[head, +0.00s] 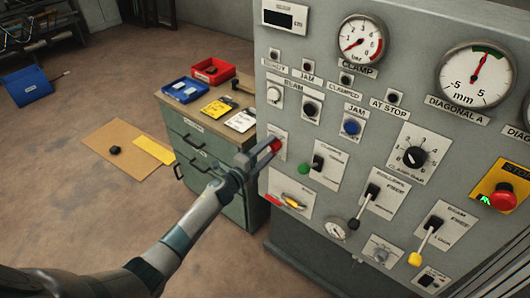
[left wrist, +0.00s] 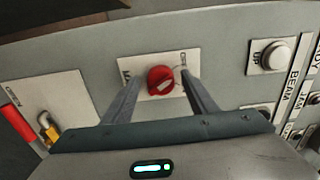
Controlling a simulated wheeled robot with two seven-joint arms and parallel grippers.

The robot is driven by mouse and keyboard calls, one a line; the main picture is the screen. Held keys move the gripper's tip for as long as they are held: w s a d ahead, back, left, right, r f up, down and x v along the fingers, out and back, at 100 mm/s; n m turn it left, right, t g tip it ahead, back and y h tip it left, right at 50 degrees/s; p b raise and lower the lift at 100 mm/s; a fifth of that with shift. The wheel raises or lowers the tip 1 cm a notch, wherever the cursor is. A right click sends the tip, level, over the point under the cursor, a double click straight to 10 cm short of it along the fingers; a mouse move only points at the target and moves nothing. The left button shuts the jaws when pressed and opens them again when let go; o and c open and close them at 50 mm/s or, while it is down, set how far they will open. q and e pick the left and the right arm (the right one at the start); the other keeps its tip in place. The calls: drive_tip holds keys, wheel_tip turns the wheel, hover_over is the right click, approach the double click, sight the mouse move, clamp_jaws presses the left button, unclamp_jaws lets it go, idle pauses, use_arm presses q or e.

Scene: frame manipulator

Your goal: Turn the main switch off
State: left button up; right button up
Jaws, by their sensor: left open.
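The main switch is a red rotary knob on a white plate on the grey panel. It shows in the left wrist view (left wrist: 161,81) with its pointer slanting toward the upper right, and at the panel's left edge in the head view (head: 276,146). My left gripper (head: 268,149) is open at the knob, with one finger on each side of it in the left wrist view (left wrist: 162,84). I cannot tell whether the fingers touch the knob. The plate's lettering is partly hidden by the fingers. My right gripper is not in view.
Below the knob is a red handle (head: 273,200) with a yellow padlock (head: 294,202). A lever with a green ball (head: 304,169) stands close on the right. Gauges, buttons and a red stop button (head: 502,197) fill the panel. A green cabinet (head: 205,158) stands behind my arm.

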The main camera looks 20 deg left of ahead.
use_arm(q)
drive_tip(key=b+v, duration=0.4)
drive_tip(key=v, duration=1.3)
drive_tip(key=shift+s, duration=0.2)
drive_tip(key=shift+a, duration=0.1)
drive_tip(key=shift+f, duration=0.1)
